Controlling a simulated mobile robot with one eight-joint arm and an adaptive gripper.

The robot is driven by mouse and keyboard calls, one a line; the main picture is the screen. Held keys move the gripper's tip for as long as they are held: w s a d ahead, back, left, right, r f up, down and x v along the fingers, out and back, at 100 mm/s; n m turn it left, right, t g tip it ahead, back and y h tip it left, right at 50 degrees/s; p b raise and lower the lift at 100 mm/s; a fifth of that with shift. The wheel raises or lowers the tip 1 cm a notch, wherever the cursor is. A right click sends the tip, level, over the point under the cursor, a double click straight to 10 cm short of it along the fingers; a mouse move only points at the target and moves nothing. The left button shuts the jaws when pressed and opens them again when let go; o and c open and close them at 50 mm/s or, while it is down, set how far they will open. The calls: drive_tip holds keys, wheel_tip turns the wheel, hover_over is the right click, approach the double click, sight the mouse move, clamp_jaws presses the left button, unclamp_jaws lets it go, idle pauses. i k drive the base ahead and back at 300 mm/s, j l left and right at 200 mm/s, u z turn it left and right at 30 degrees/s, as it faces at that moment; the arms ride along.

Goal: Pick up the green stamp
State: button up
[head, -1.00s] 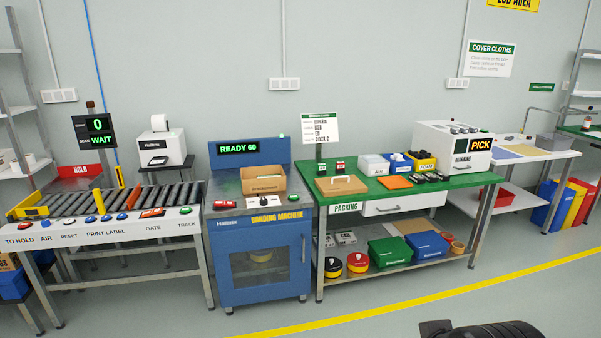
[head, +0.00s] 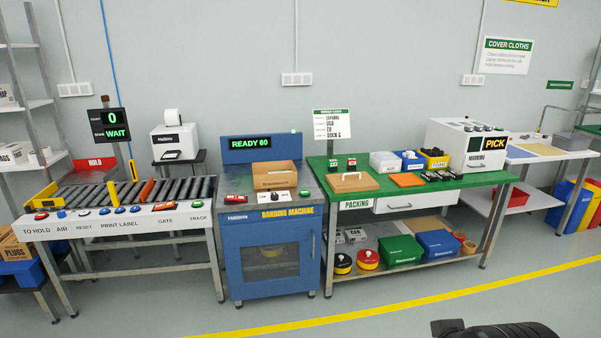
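A small green stamp (head: 333,164) stands near the back left of the green-topped packing table, just below the order sign. A similar small red stamp (head: 351,163) stands right beside it, to its right. Both are small in the head view, so fine detail cannot be told. A black part of my arm shows at the bottom right edge of the head view, far in front of the table. My gripper's fingers are not in view.
The packing table (head: 455,186) also bears a brown flat box (head: 347,183), an orange pad (head: 407,180), bins and dark items. The blue banding machine (head: 268,248) and roller conveyor stand to the left. The grey floor in front is clear.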

sight(332, 164)
drive_tip(key=i+l, duration=0.1)
drive_tip(key=i, duration=0.4)
drive_tip(key=i+u, duration=0.1)
drive_tip(key=i, duration=0.35)
drive_tip(key=i+l, duration=0.2)
drive_tip(key=i, duration=0.3)
drive_tip(key=i+l+u, duration=0.1)
drive_tip(key=i, duration=0.35)
drive_tip(key=i+l, duration=0.2)
drive_tip(key=i, duration=0.3)
drive_tip(key=i+l+u, duration=0.1)
drive_tip(key=i, duration=0.35)
drive_tip(key=i+l, duration=0.25)
drive_tip(key=i, duration=0.25)
drive_tip(key=i+l, duration=0.2)
drive_tip(key=i, duration=0.25)
drive_tip(key=j+u, duration=0.05)
